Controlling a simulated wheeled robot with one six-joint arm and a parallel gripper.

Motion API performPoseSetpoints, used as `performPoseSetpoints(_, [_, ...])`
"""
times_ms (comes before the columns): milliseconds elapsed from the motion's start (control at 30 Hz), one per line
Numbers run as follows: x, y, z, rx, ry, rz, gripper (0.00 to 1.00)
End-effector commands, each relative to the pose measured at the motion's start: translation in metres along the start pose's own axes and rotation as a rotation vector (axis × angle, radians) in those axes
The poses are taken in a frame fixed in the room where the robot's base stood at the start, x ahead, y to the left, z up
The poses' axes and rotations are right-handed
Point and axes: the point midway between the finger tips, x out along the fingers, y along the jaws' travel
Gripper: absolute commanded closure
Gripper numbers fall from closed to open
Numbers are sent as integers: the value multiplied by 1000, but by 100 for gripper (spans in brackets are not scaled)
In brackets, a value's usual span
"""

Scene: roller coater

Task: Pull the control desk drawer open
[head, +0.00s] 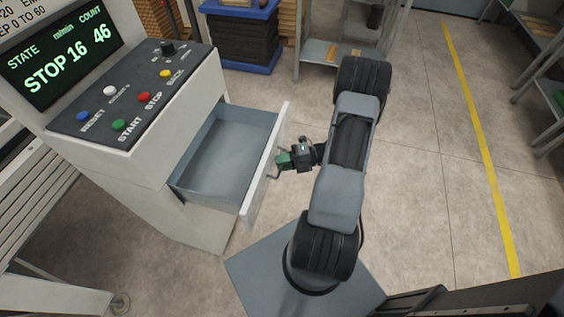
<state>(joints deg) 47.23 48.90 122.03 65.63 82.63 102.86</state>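The control desk (130,160) stands at the left, with a display and a sloped button panel. Its drawer (222,152) is pulled well out towards my arm, and its grey inside looks empty. The pale drawer front (265,172) faces right and carries a thin handle (273,176). My gripper (283,160) is at this handle, with its green-tipped fingers close together on the bar. It looks shut on the handle, though the fingers hide part of the bar.
The panel (135,92) has several coloured buttons and a black knob. Behind the desk, dark stacked sheets (243,38) stand on a blue pallet (255,68), beside a metal shelf (330,52). The floor right of my arm is clear up to a yellow line (480,140).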

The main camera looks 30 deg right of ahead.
Motion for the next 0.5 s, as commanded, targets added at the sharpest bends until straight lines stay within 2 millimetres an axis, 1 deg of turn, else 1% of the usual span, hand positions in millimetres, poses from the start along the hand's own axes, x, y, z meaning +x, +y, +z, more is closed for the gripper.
performPoseSetpoints(67, [-2, 0, 0, 0, -1, 0, 78])
performPoseSetpoints(167, [-11, 0, 1, -1, -3, 1, 78])
performPoseSetpoints(267, [-27, 0, 1, -2, -6, 0, 78])
performPoseSetpoints(500, [-77, -1, 1, -3, -4, -1, 78])
